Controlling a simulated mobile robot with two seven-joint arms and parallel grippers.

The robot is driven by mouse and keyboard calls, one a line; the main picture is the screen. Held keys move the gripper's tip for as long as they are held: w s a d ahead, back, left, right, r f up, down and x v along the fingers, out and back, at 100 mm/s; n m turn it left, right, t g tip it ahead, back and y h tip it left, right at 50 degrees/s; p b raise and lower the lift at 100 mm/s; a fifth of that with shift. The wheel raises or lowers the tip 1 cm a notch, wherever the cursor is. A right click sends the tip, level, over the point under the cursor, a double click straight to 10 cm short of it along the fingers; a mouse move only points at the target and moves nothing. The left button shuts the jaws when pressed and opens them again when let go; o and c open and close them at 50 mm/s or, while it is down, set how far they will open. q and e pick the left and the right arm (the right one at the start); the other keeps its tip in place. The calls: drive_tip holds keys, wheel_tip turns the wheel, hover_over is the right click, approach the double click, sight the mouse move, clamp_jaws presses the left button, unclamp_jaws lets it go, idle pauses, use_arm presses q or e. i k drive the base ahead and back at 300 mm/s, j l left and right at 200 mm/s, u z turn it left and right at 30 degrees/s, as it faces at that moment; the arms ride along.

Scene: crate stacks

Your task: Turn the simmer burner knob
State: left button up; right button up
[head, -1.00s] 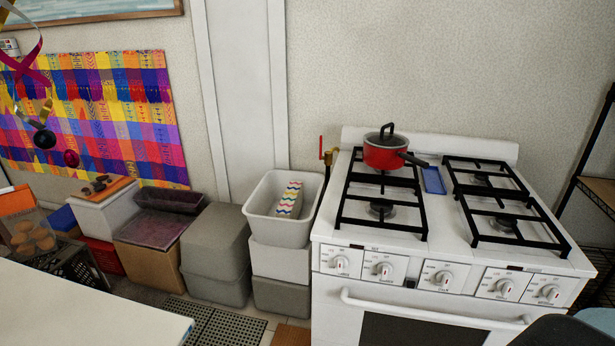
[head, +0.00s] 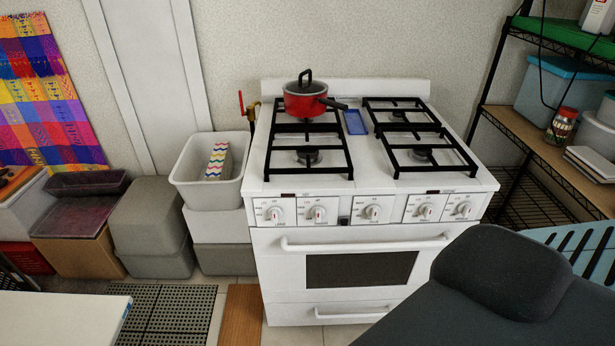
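A white stove (head: 345,265) stands against the wall in the middle of the head view. Its front panel carries a row of several white knobs with red marks. Two knobs are at the left, the far-left knob (head: 275,214) and the one beside it (head: 318,213). A middle knob (head: 372,211) is alone, and two more are at the right, an inner knob (head: 425,210) and the far-right knob (head: 463,209). The labels are too small to read, so I cannot tell which is the simmer burner knob. Neither of my grippers shows.
A red pot (head: 305,102) sits on the back left burner, near a blue rectangular item (head: 355,122). Stacked crates (head: 195,192) stand left of the stove. A dark chair (head: 480,290) blocks the front right. A white table (head: 60,318) is at lower left. Shelves (head: 540,150) stand right.

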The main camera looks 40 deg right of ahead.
sight(317, 213)
drive_tip(key=k+z, duration=0.2)
drive_tip(key=z, duration=0.95)
